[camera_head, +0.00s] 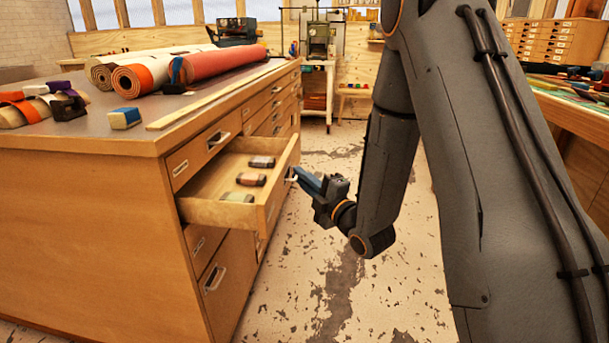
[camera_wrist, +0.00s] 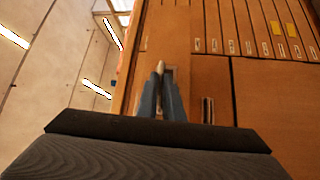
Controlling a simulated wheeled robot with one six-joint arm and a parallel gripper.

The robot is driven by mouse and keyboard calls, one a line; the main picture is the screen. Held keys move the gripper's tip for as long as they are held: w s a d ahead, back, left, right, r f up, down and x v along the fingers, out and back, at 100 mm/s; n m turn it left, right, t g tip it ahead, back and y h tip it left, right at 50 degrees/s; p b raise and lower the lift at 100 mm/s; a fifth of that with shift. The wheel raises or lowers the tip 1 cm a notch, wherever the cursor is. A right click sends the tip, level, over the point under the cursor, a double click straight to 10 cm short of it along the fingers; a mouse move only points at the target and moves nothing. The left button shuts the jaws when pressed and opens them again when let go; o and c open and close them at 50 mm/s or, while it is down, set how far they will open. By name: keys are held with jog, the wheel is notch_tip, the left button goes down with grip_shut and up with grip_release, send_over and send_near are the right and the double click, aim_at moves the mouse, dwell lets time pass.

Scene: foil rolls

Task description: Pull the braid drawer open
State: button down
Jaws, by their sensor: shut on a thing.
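The braid drawer (camera_head: 222,208) stands pulled out from the side of the wooden cabinet (camera_head: 95,240) in the head view. The fingers hide most of the handle.
Other closed drawers with metal handles (camera_head: 215,279) lie below and beside the open one. Rolled sheets (camera_head: 205,66) and small blocks (camera_head: 125,118) lie on the cabinet top. The stained floor (camera_head: 330,265) right of the drawer is clear. A wooden bench (camera_head: 570,112) stands at the right.

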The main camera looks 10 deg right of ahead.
jog(key=shift+d, duration=0.1)
jog(key=c, duration=1.9)
grip_release()
jog(key=shift+s, duration=0.15)
jog(key=v, duration=0.7)
jog(key=shift+s+d, duration=0.15)
jog(key=shift+s, duration=0.1)
jog(key=shift+f, duration=0.1)
